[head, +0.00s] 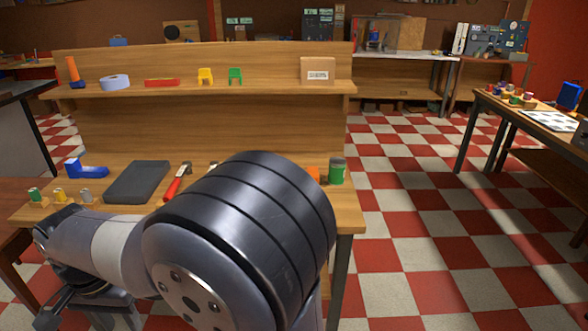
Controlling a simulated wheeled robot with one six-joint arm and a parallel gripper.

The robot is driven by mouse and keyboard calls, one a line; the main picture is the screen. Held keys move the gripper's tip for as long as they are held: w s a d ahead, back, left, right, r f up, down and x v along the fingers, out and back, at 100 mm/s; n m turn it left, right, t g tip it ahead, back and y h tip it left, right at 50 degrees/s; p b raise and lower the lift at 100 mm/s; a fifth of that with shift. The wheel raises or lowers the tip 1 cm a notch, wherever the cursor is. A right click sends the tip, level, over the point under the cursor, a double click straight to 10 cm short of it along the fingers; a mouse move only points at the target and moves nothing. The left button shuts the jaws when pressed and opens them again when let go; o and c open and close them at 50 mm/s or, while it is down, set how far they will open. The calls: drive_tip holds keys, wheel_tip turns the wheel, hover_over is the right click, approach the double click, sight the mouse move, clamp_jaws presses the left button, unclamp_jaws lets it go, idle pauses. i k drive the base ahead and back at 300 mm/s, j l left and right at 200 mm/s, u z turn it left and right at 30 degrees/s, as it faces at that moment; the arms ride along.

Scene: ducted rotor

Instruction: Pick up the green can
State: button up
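A green can (336,171) with a reddish-brown top stands upright near the right end of the wooden workbench (346,214). My arm's large dark joint fills the middle foreground, left of the can, and hides part of the bench top. The arm bends to the left and down. A dark part that appears to be my gripper (62,303) shows at the lower left, far from the can. Its fingers are not clear, so I cannot tell whether it is open or shut.
An orange object (313,173) is close to the can's left, partly hidden by my arm. A red-handled tool (176,182), a dark grey slab (138,181), a blue object (85,170) and small spools lie further left. A shelf (130,90) with a cardboard box (317,70) rises behind.

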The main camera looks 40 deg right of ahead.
sight(337, 164)
drive_tip(key=k+l, duration=0.1)
drive_tip(key=l, duration=0.3)
drive_tip(key=k+l, duration=0.1)
drive_tip(key=l, duration=0.25)
drive_tip(key=k+l, duration=0.1)
drive_tip(key=l, duration=0.3)
drive_tip(key=k+l+u, duration=0.1)
drive_tip(key=l, duration=0.25)
drive_tip(key=k+l, duration=0.1)
drive_tip(key=l, duration=0.3)
drive_tip(key=k+l, duration=0.1)
drive_tip(key=l, duration=0.25)
drive_tip(key=i+l, duration=0.15)
drive_tip(key=l, duration=0.4)
drive_tip(key=i+l+u, duration=0.1)
drive_tip(key=l, duration=0.45)
drive_tip(key=i+l, duration=0.1)
drive_tip(key=l, duration=0.45)
drive_tip(key=i+l+u, duration=0.15)
drive_tip(key=l, duration=0.4)
drive_tip(key=i+l, duration=0.35)
drive_tip(key=i, duration=0.2)
